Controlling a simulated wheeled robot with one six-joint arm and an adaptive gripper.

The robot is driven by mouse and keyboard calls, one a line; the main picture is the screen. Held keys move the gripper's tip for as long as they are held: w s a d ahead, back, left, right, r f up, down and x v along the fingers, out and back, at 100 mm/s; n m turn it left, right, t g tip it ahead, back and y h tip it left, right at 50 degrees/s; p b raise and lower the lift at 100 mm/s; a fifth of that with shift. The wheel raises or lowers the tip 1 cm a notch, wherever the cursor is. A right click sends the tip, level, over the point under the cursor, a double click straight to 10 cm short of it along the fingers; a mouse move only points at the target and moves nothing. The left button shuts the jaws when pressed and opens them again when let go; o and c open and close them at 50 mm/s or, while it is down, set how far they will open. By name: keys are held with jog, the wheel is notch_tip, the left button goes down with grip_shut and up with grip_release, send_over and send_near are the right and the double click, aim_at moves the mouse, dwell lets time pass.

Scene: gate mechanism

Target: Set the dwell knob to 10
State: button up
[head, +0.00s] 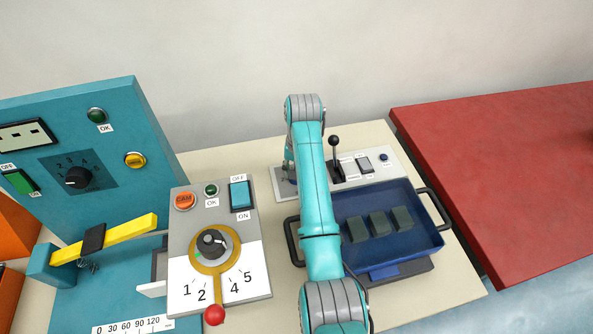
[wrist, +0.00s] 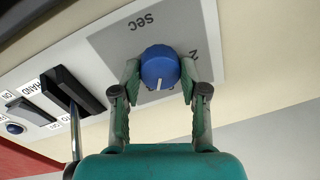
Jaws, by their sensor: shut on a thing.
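The blue dwell knob (wrist: 157,60) is in the wrist view, on a grey dial plate (wrist: 108,42) marked "sec", which appears upside down. A white pointer line on the knob points to the bottom of the picture. A digit that looks like a 2 shows beside the knob, partly covered by a finger; the other scale marks are hidden. My gripper (wrist: 160,69) is shut on the knob, one finger on each side. In the head view my arm hides the knob and most of the gripper.
A black lever (wrist: 72,92) and a rocker switch (wrist: 30,111) stand close beside the gripper. In the head view a blue tray (head: 424,232) with several dark blocks lies right of my arm. A grey box with a red-tipped selector (head: 214,314) stands to the left.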

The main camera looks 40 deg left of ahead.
jog(key=m, duration=0.5)
jog(key=shift+m+t, duration=0.3)
jog(key=shift+m, duration=2.1)
jog(key=o, duration=1.1)
jog(key=shift+o, duration=0.2)
